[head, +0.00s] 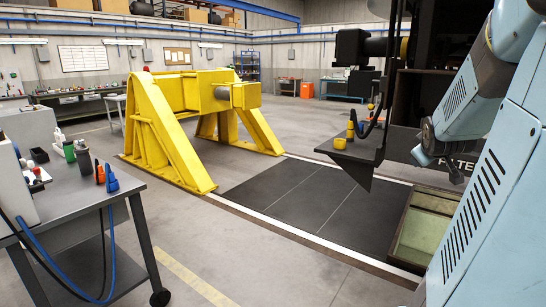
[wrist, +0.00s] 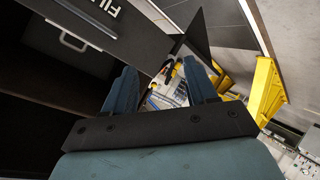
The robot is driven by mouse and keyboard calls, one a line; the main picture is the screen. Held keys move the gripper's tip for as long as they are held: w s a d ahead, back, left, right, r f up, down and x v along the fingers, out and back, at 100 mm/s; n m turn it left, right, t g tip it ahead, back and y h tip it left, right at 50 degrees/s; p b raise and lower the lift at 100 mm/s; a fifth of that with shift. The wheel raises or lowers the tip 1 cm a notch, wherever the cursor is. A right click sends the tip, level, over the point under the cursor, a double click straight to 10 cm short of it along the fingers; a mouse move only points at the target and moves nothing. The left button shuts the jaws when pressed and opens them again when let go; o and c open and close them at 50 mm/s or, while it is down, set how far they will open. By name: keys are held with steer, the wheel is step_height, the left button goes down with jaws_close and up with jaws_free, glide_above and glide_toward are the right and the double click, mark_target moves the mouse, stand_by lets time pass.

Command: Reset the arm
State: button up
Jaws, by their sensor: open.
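My light blue arm (head: 475,105) reaches down from the upper right in the head view, beside a dark cabinet-like machine. In the wrist view my gripper (wrist: 160,68) has its two blue-grey fingers spread apart with nothing between them. Through the gap I see a black shelf edge and small tools beyond it. In the head view the arm's end is to the right of a black shelf (head: 350,152), which carries a yellow cup (head: 339,143) and small yellow and dark items. The fingertips are hard to make out there.
A yellow buffer frame (head: 170,145) stands on the floor ahead. A grey workbench (head: 85,190) with bottles and tools is at the left. An open-topped bin (head: 425,225) lies below the arm. Dark floor plates (head: 300,205) between are clear. A black drawer (wrist: 85,30) is close to the gripper.

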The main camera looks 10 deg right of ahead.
steer(key=s+a+m+g+y, duration=0.1)
steer(key=s+a+y, duration=0.25)
steer(key=a, duration=1.45)
steer(key=s+a+m+g+y, duration=0.1)
steer(key=s+a+g+y, duration=0.2)
steer(key=s+a, duration=0.8)
steer(key=a+f, duration=0.1)
steer(key=a, duration=0.3)
steer(key=shift+s, duration=0.2)
steer(key=shift+y, duration=0.25)
